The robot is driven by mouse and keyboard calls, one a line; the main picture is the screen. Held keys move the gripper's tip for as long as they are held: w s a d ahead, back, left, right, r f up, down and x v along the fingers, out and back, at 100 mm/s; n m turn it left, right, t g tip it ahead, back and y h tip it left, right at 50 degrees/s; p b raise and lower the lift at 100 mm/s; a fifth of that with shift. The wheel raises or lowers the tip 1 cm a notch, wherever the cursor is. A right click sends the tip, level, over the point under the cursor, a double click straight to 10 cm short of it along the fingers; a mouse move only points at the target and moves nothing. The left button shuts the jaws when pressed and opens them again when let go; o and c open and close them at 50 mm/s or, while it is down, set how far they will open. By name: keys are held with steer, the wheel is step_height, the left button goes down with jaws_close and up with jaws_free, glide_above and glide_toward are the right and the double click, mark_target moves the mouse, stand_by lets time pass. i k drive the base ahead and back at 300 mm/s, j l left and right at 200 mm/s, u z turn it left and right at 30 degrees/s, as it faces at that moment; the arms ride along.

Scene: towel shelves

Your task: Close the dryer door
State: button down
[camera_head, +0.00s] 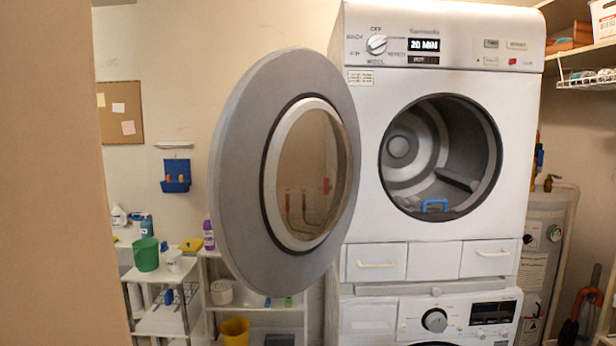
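The dryer (365,230) is a white machine stacked on another white machine. Its round grey door (240,180), with a glass window in the middle, stands wide open, swung out to the left of the drum opening. The drum (410,145) is uncovered, and a small blue object (434,206) sits at its lower front rim. The door's hinge and handle cannot be made out. My gripper is not in view.
A washer (370,321) stands below the dryer. White shelves (175,322) with a green bucket (146,254) and bottles stand at the left. A beige wall edge (50,180) fills the left foreground. A water heater (540,245) stands at the right.

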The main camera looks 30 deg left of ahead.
mark_target(245, 241)
steer(key=k+j+z, duration=0.15)
steer(key=k+j, duration=0.65)
steer(key=k+j+z, duration=0.15)
steer(key=k+j, duration=0.65)
steer(key=i+j, duration=0.15)
steer(key=j, duration=0.25)
steer(key=i+j+z, duration=0.1)
steer(key=j, duration=0.3)
steer(key=i+j, duration=0.2)
steer(key=j, duration=0.2)
steer(key=i+j+z, duration=0.1)
steer(key=j, duration=0.3)
steer(key=i+j, duration=0.15)
steer(key=j, duration=0.3)
steer(key=i+j+z, duration=0.1)
steer(key=j, duration=0.3)
steer(key=i, duration=0.05)
